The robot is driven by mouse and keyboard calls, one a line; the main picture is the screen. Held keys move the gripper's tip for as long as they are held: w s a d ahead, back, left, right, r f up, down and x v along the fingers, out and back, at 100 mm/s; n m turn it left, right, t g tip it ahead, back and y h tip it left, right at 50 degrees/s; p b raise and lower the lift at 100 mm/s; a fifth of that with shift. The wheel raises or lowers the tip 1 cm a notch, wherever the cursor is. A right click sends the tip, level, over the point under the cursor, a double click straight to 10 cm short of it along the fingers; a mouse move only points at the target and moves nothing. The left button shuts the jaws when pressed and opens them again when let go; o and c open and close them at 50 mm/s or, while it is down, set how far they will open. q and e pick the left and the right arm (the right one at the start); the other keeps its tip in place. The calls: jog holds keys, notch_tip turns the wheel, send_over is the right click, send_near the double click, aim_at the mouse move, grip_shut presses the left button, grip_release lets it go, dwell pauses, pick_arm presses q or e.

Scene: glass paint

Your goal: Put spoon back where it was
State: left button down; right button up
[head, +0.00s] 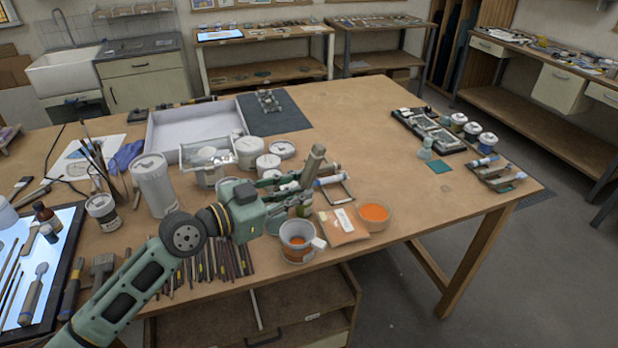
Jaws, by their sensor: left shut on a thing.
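My left gripper (303,189) reaches in from the lower left over the middle of the table. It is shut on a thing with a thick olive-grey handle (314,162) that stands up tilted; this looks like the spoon. The spoon's lower end is hidden behind the gripper and cannot be made out. A tin with orange contents and a white tag (298,243) stands just below the gripper. A bowl of orange powder (373,214) and an orange packet with a white label (341,226) lie to its right. My right gripper is not in view.
White tubs (268,167) and a tall white canister (154,184) stand left of and behind the gripper. A small rack with a tube (338,186) is close on its right. Several dark sticks (216,262) lie near the front edge. The table's right middle is clear.

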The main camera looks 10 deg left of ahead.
pick_arm(q)
notch_tip(320, 180, up, 8)
jog(key=p, duration=0.5)
jog(key=shift+f, duration=0.15)
